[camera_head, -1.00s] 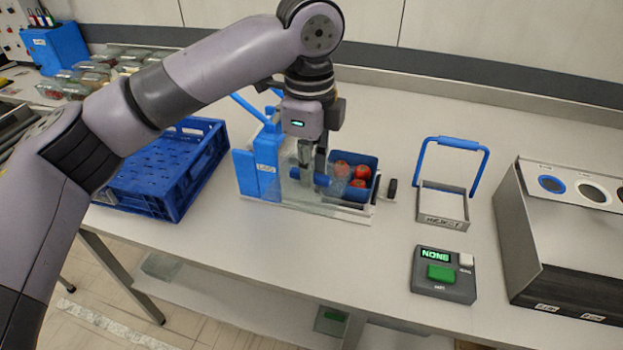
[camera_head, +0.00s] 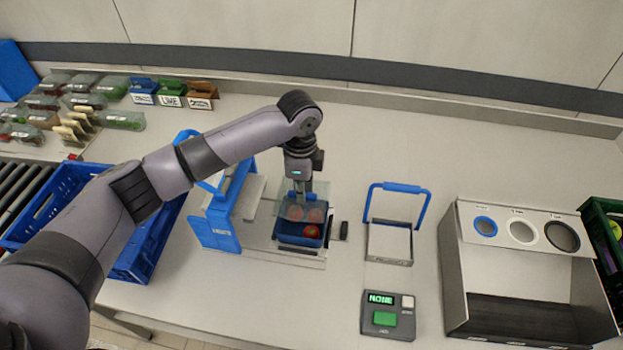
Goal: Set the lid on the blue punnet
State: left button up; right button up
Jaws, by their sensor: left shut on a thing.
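The blue punnet (camera_head: 287,239) stands in the fixture on the table, with red round fruit (camera_head: 311,231) in it. My left gripper (camera_head: 297,198) points down over the punnet and is shut on a clear lid (camera_head: 318,204). The lid is see-through and lies over the back part of the punnet in the picture; I cannot tell whether it touches the rim. My right gripper is not in view.
The fixture (camera_head: 214,233) has a blue upright part left of the punnet. A blue crate (camera_head: 160,238) is further left. A blue-handled stand (camera_head: 390,243), a button box (camera_head: 388,316) and a grey bin with round holes (camera_head: 455,270) are right. Filled punnets stand back left.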

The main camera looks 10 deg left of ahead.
pick_arm(q)
jog(key=shift+s+f+b, duration=0.15)
jog(key=shift+f+b, duration=0.4)
jog(key=shift+f, duration=0.05)
notch_tip(320, 180, down, 5)
jog(key=b, duration=0.5)
jog(key=shift+f, duration=0.25)
jog(key=o, duration=0.8)
jog(key=shift+o, duration=0.7)
jog(key=o, duration=0.3)
